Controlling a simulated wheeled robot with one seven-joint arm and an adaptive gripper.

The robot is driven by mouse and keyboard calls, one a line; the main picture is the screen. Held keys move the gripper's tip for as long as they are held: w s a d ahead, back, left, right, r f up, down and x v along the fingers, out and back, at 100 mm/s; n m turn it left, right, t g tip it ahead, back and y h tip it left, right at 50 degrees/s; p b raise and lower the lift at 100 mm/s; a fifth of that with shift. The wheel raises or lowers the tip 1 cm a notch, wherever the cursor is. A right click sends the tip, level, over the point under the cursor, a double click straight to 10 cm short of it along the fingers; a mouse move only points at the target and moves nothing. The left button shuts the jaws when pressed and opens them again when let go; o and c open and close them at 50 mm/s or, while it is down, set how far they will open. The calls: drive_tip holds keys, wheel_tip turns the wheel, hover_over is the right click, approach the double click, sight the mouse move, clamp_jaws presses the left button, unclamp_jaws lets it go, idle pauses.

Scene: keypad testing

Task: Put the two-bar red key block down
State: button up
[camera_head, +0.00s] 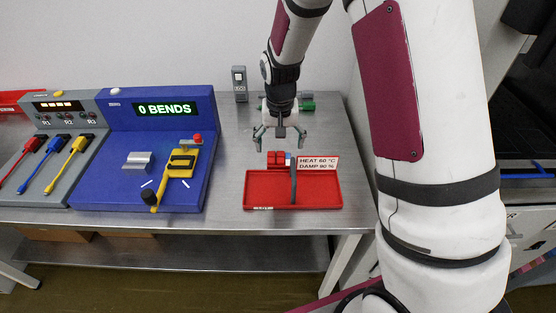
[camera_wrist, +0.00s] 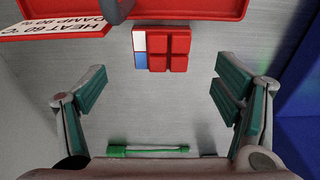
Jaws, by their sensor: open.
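The red key block (camera_head: 275,158) lies on the metal table just behind the red tray. In the wrist view the red key block (camera_wrist: 168,48) shows several raised red pads, with a white and a blue patch at its left end. I cannot make out its two bars clearly. My gripper (camera_head: 279,146) points down above the table behind the block. In the wrist view my gripper (camera_wrist: 162,90) has its fingers spread wide with nothing between them, and the block lies beyond the fingertips, not touched.
The red tray (camera_head: 260,189) has a dark upright divider and a HEAT/DAMP sign (camera_head: 317,163) at its back. A blue BENDS machine (camera_head: 115,183) stands left. A green item (camera_wrist: 148,149) lies behind; a small grey device (camera_head: 240,83) stands at the wall.

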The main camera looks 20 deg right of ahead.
sight(279, 156)
drive_tip(key=shift+w+f, duration=0.2)
drive_tip(key=shift+f, duration=1.35)
drive_tip(key=shift+w+f, duration=0.15)
drive_tip(key=shift+f, duration=1.35)
drive_tip(key=c, duration=1.4)
drive_tip(key=shift+o, duration=0.2)
drive_tip(key=shift+r, duration=0.15)
